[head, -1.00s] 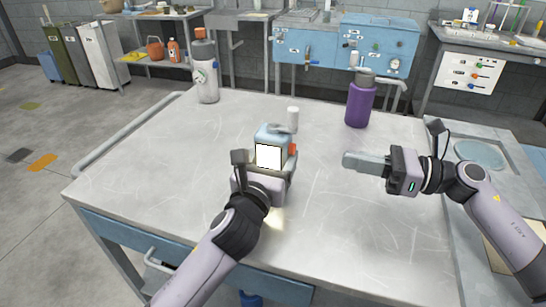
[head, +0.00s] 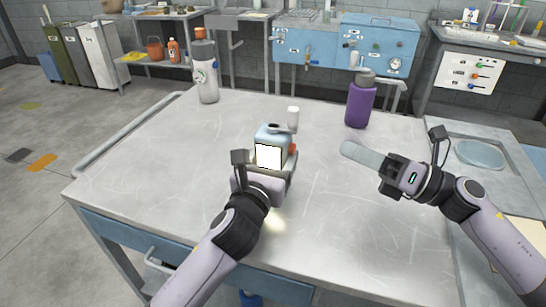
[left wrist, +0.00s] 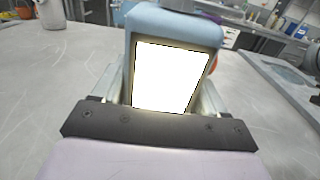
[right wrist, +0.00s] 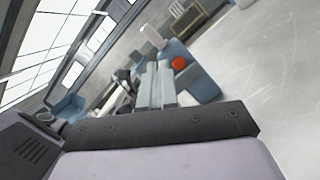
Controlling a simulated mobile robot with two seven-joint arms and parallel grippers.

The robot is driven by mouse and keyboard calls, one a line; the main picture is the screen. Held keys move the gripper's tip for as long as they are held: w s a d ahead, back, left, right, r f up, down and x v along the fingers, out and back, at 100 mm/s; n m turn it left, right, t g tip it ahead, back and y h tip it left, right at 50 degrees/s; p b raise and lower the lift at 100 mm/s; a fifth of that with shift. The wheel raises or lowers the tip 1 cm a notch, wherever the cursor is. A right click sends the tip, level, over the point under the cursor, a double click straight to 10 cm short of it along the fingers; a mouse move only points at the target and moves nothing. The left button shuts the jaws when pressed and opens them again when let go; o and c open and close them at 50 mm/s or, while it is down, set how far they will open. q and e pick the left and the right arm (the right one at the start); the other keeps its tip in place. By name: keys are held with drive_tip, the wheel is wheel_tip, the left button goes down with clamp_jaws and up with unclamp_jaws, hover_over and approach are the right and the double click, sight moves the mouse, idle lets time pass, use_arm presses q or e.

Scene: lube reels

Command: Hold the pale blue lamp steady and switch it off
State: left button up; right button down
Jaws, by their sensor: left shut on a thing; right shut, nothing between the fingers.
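The pale blue lamp (head: 273,133) stands on the metal table with its square front panel glowing white. A red-orange button (head: 293,149) is on its right side; the button also shows in the right wrist view (right wrist: 179,63). My left gripper (head: 270,174) is shut on the lamp's lower body, a finger on each side, as the left wrist view of the lamp (left wrist: 175,22) shows. My right gripper (head: 346,149) is shut and empty, to the right of the lamp, its fingertips pointing toward the button side and apart from it.
A purple bottle (head: 360,103) stands behind and right of the lamp. A white bottle (head: 206,75) stands at the back left. A small white cylinder (head: 293,117) shows just behind the lamp; I cannot tell if it is attached. The table between lamp and right gripper is clear.

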sight(292, 149)
drive_tip(key=w+a+f+m+t+h, duration=0.1)
drive_tip(key=a+m+t+h, duration=0.2)
drive_tip(key=m, duration=1)
drive_tip(key=w+a+f+m+t+h, duration=0.1)
drive_tip(key=m+t+h, duration=0.4)
drive_tip(key=m, duration=0.8)
drive_tip(key=shift+w+a+f+m+h, duration=0.35)
drive_tip(key=shift+a+f+h, duration=0.35)
drive_tip(key=shift+a, duration=0.7)
drive_tip(key=shift+r, duration=0.1)
